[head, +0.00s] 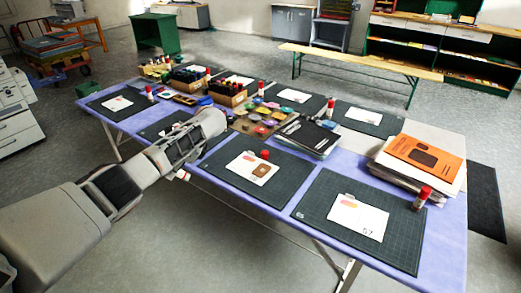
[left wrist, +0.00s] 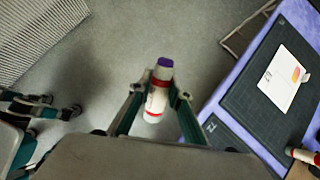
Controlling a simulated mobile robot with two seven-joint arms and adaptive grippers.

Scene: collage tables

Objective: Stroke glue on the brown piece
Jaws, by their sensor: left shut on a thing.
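The brown piece (head: 261,169) lies on a white card (head: 244,174) on a dark cutting mat (head: 229,156) near the table's front edge. The card also carries an orange and pink piece. My left gripper (left wrist: 158,95) is shut on a glue stick (left wrist: 156,103), white and red with a bare purple tip. In the left wrist view the stick is over the floor, beside the table and apart from it. My right gripper is in neither view.
A red cap (head: 265,154) is beside the card. A capped glue stick (head: 422,197) stands at the right, near a pile of folders (head: 424,155). The blue table edge (head: 228,197) runs along the front.

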